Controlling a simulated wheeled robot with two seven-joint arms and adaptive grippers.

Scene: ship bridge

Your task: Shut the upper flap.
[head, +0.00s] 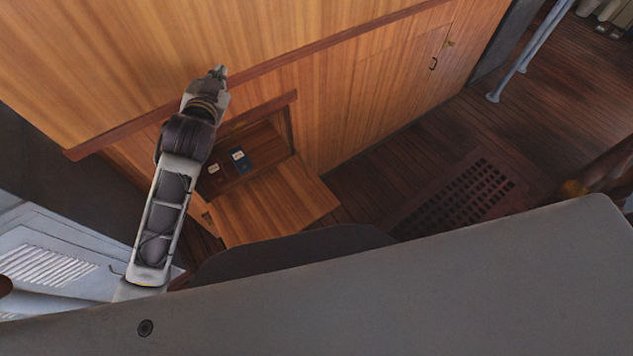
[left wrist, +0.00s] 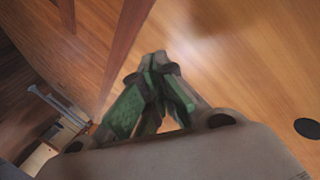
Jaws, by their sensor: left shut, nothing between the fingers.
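A wooden flap (head: 275,203) stands open, folded out from the cabinet front below an open compartment (head: 262,143); I take it as the upper flap. A dark blue item (head: 240,161) and another small dark item with a pale label lie inside the compartment. My left gripper (head: 220,72) is shut and empty, above and apart from the flap, close to the wooden surface over the compartment. In the left wrist view its green-padded fingers (left wrist: 157,62) meet at the tips, in front of blurred wood. My forearm hides the left side of the compartment. My right gripper is out of view.
A raised wooden trim (head: 330,43) runs along the cabinet above the compartment. A closed door with a dark handle (head: 433,63) is to the right. A floor grating (head: 465,195) lies right of the flap. A pale louvred unit (head: 50,262) stands at left.

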